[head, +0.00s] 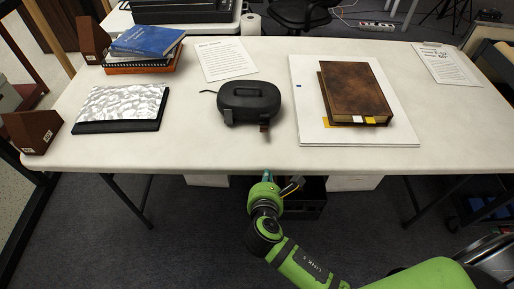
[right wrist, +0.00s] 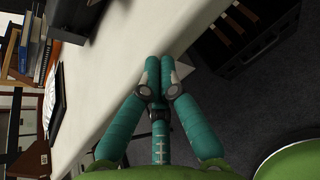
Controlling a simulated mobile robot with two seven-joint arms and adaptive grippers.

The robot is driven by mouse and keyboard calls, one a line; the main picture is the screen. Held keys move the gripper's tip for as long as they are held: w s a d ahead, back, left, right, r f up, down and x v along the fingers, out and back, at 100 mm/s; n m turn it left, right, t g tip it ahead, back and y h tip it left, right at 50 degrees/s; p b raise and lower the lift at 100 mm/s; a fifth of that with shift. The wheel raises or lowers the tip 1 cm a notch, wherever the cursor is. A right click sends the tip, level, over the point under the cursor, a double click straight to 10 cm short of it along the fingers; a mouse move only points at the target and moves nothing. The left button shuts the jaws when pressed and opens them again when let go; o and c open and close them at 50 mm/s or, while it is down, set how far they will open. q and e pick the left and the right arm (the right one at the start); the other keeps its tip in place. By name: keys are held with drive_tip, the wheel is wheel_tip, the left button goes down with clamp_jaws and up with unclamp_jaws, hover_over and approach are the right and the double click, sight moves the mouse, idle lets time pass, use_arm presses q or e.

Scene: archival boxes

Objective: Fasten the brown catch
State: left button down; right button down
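A black hard case (head: 249,100) with a top handle sits in the middle of the white table. A small brownish piece, probably the brown catch (head: 264,128), hangs at the right of its front side; it is too small to tell whether it is fastened. My right gripper (head: 267,176) is below and in front of the case, by the table's front edge, apart from the case. In the right wrist view its teal fingers (right wrist: 159,62) lie together, shut with nothing seen between them. My left gripper is not in view.
The white table (head: 200,150) has clear room in front of the case. A brown box (head: 355,91) lies on a white board (head: 309,108) to the right. A patterned folder (head: 121,103) and stacked books (head: 147,41) are left. A paper sheet (head: 225,59) lies behind.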

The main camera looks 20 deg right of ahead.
sight(265, 149)
drive_tip(key=r+n, duration=0.1)
drive_tip(key=w+r+n+t, duration=0.1)
drive_tip(key=r, duration=0.1)
drive_tip(key=r+n+t, duration=0.1)
drive_tip(key=shift+w+a+r+n+b, duration=0.25)
drive_tip(key=shift+a+r+n+b, duration=0.05)
drive_tip(key=shift+a+r+b, duration=0.1)
drive_tip(key=x, duration=1)
drive_tip(key=shift+d+b, duration=0.15)
drive_tip(key=shift+b, duration=0.2)
